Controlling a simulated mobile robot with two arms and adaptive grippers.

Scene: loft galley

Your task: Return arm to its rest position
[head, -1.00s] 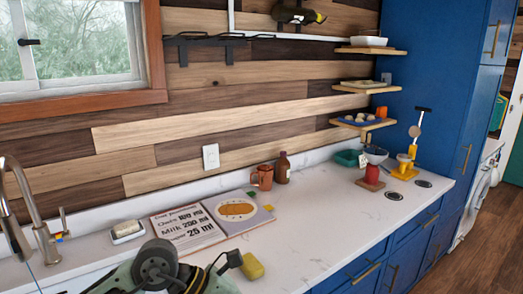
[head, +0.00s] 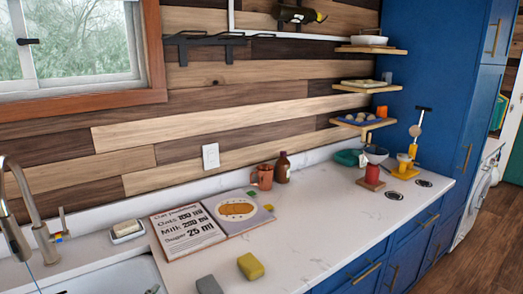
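Neither of my grippers shows in the head view, and no part of my arms is clearly visible over the counter. The white marble counter (head: 330,235) runs from the sink at the left to the blue cabinet at the right. An open recipe book (head: 185,232) lies flat on it. A yellow sponge (head: 250,266) and a grey block (head: 208,285) lie in front of the book, apart from each other.
A terracotta mug (head: 262,177) and a brown bottle (head: 283,168) stand near the wall. A red container (head: 372,173), a bowl (head: 375,154) and a teal dish (head: 346,158) stand at the right. The faucet (head: 33,215) rises at the left. The counter's middle is clear.

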